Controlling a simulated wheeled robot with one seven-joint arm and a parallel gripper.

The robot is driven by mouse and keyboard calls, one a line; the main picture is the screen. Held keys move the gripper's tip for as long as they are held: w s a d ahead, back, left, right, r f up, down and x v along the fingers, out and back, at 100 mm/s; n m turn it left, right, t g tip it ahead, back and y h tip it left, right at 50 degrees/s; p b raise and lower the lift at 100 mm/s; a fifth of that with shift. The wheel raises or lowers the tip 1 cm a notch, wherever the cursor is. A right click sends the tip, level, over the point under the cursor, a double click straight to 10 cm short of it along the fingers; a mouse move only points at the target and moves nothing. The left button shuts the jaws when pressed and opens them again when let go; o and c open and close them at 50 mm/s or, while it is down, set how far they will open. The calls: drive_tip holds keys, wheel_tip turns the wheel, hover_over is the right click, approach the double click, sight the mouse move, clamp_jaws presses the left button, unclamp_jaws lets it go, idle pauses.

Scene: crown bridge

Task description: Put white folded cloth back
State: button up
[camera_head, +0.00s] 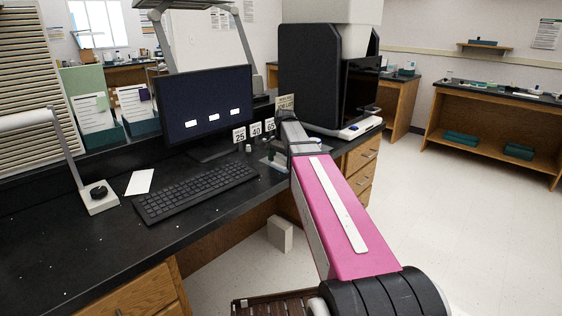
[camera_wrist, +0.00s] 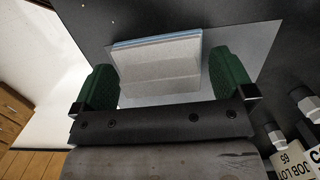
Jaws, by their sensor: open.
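The white folded cloth (camera_wrist: 158,72) shows in the wrist view as a pale, flat folded block with a thin light-blue layer along its far edge. It rests on a grey flat mat (camera_wrist: 248,52) on the black bench. My gripper (camera_wrist: 161,60) has two green fingers, spread apart on either side of the cloth. In the head view, my pink arm reaches to the bench by the monitor, and the cloth is hard to make out there.
Small capped bottles and a "JOB LOT" label (camera_wrist: 298,160) stand close on the right in the wrist view. In the head view, a monitor (camera_head: 205,105), number cards (camera_head: 240,135), a keyboard (camera_head: 195,190) and a large black machine (camera_head: 310,75) surround the spot.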

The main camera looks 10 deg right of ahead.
wheel_tip(320, 180, up, 12)
drive_tip(key=d, duration=0.1)
drive_tip(key=shift+w, duration=0.45)
drive_tip(key=shift+d, duration=0.15)
